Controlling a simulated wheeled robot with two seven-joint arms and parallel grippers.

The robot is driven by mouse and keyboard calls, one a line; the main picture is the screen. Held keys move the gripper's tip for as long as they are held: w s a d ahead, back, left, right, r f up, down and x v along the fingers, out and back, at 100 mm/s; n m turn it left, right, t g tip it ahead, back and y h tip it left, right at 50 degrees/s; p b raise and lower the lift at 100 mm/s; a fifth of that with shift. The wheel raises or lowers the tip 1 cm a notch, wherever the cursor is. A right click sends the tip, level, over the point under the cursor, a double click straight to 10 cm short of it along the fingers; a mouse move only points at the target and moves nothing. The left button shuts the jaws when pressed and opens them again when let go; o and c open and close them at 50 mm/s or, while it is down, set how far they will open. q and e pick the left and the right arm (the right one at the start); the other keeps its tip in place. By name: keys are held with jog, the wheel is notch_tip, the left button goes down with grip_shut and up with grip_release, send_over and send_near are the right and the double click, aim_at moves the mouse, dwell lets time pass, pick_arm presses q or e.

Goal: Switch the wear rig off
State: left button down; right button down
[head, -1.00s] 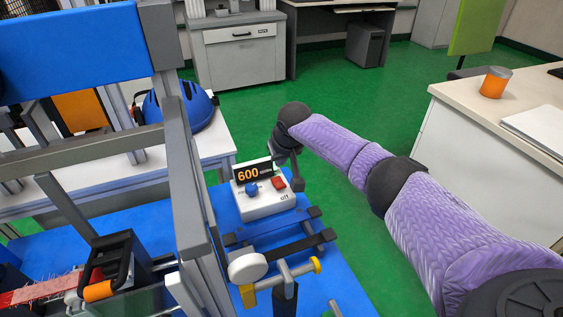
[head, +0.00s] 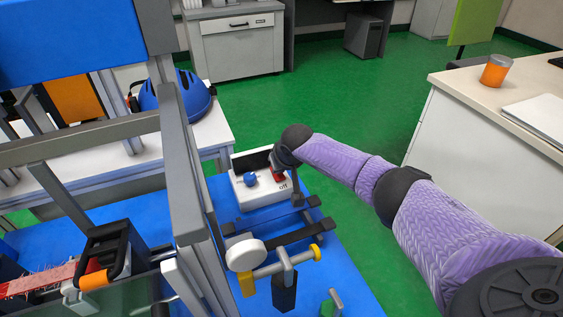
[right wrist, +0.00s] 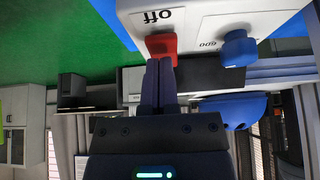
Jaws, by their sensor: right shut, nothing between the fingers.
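The wear rig's white control box (head: 250,196) stands on the blue bench. It has a blue knob (head: 250,180), a red switch (head: 278,175) and the label "off". Its display (head: 250,160) is dark. My right gripper (head: 280,164) is at the red switch and partly covers it in the head view. In the right wrist view its shut, empty fingers (right wrist: 160,64) meet the lower edge of the red switch (right wrist: 162,45), and the blue knob (right wrist: 238,48) is to their right. My left gripper is not in view.
A grey frame (head: 182,160) rises left of the box. A clamp with a white disc (head: 246,255) and a yellow-ended bar is in front of it. A blue helmet (head: 172,98) lies on the white table behind. Green floor is clear to the right.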

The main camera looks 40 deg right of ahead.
aim_at(280, 175)
jog(key=shift+w+f+b, duration=0.2)
jog(key=shift+w+b, duration=0.2)
jog(key=shift+b, duration=0.05)
jog(key=shift+w+d+r+b, duration=0.2)
jog(key=shift+w+b, duration=0.15)
jog(key=shift+w, duration=0.05)
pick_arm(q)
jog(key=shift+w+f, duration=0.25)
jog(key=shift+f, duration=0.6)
